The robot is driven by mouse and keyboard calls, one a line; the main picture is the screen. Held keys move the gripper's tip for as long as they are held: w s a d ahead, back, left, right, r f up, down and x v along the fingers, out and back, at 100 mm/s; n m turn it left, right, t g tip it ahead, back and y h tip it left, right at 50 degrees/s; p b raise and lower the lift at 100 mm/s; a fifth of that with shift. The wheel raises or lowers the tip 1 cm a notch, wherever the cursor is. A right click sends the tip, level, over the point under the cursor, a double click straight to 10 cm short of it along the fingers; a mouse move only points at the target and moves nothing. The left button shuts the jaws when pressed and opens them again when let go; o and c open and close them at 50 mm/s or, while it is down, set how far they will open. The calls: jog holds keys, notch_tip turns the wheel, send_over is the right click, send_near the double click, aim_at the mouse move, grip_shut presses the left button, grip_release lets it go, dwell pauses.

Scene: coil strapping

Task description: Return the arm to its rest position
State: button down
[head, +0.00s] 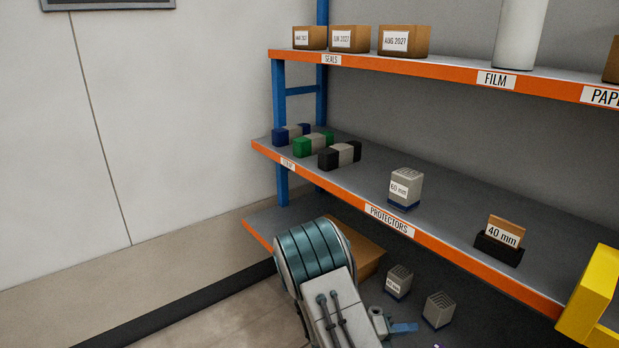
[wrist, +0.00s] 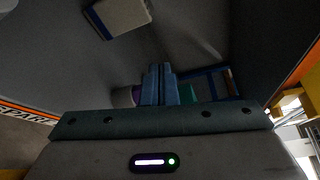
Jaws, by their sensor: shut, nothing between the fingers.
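My gripper (wrist: 158,80) shows in the wrist view with its two blue fingers pressed together and nothing between them. In the head view my arm (head: 325,275) comes up from the bottom middle, in front of the lower part of the shelving. The small blue piece beside it at the bottom looks like my fingertips (head: 404,327), low by the bottom shelf. Much of my gripper is hidden or out of frame there.
The rack's middle shelf edge (head: 330,190) runs above my arm. It bears a 60 mm block (head: 405,188), a 40 mm holder (head: 500,241) and several strap rolls (head: 313,143). Two grey blocks (head: 438,310) and a cardboard box (head: 362,250) are close to my arm. Floor at left is clear.

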jog(key=s+r+m+g+y+p, duration=0.35)
jog(key=s+r+m, duration=0.25)
jog(key=r+m, duration=0.3)
jog(key=s+r+m+g+y+p, duration=0.2)
jog(key=s+r+m+y+p, duration=0.3)
jog(key=r+m, duration=0.4)
jog(key=s+a+r+m+t+y+p, duration=0.2)
jog(key=s+a+r+m+y+p, duration=0.1)
jog(key=r+m, duration=0.5)
jog(key=s+a+r+m+t+y+p, duration=0.3)
jog(key=s+a+r+m+y+p, duration=0.1)
jog(key=r+m, duration=0.5)
jog(key=shift+s+a+r+y+p, duration=0.3)
jog(key=shift+s+a+r+y, duration=0.5)
jog(key=shift+a, duration=0.8)
jog(key=shift+s+f+h, duration=0.15)
jog(key=shift+h, duration=0.1)
